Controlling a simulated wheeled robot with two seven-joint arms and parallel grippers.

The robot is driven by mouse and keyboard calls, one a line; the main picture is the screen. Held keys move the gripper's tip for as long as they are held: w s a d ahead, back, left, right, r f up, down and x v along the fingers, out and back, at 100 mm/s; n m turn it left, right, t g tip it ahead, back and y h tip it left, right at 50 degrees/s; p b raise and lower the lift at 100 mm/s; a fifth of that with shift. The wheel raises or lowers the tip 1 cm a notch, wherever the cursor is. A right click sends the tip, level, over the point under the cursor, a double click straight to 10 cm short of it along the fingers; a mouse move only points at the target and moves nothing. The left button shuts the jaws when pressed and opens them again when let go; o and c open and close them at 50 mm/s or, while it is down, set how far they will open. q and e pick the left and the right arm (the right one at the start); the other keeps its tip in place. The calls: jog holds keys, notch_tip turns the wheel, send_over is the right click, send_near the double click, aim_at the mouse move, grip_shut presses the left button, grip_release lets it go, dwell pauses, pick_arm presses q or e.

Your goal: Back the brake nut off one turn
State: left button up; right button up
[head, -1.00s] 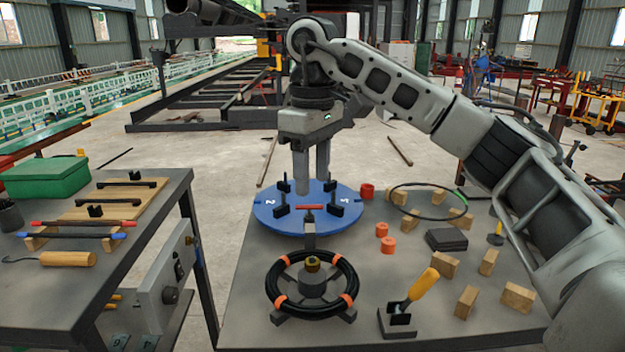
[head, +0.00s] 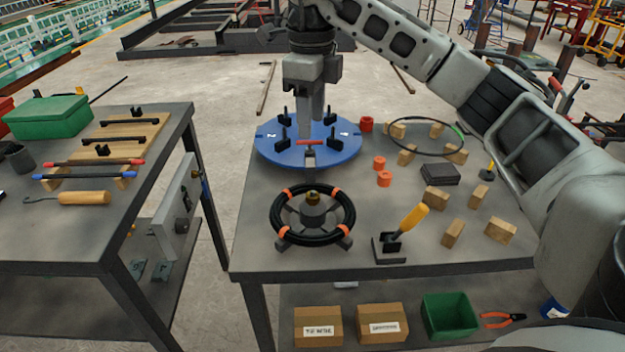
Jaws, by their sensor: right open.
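A small brass-coloured nut (head: 312,197) sits on top of the grey hub in the middle of a reel. A black coil (head: 282,235) with orange bands lies around that hub, near the front of the right table. Behind it is a blue round plate (head: 270,153) with black upright posts and a small red bar (head: 310,142). My right gripper (head: 309,130) points down over the blue plate, behind the nut and apart from it. Its fingers are open with nothing seen between them. My left gripper is not in view.
A yellow-handled lever (head: 413,217) stands right of the coil. Wooden blocks (head: 454,233), orange rings (head: 384,179) and a black hoop (head: 392,146) occupy the table's right side. A left table (head: 60,225) holds tools and a green box (head: 48,117). A gap separates the tables.

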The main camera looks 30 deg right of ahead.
aim_at(313, 193)
notch_tip(313, 193, down, 16)
jog(key=m+p, duration=0.1)
jog(key=m, duration=1.1)
jog(key=shift+s+d, duration=0.1)
jog(key=c, duration=1)
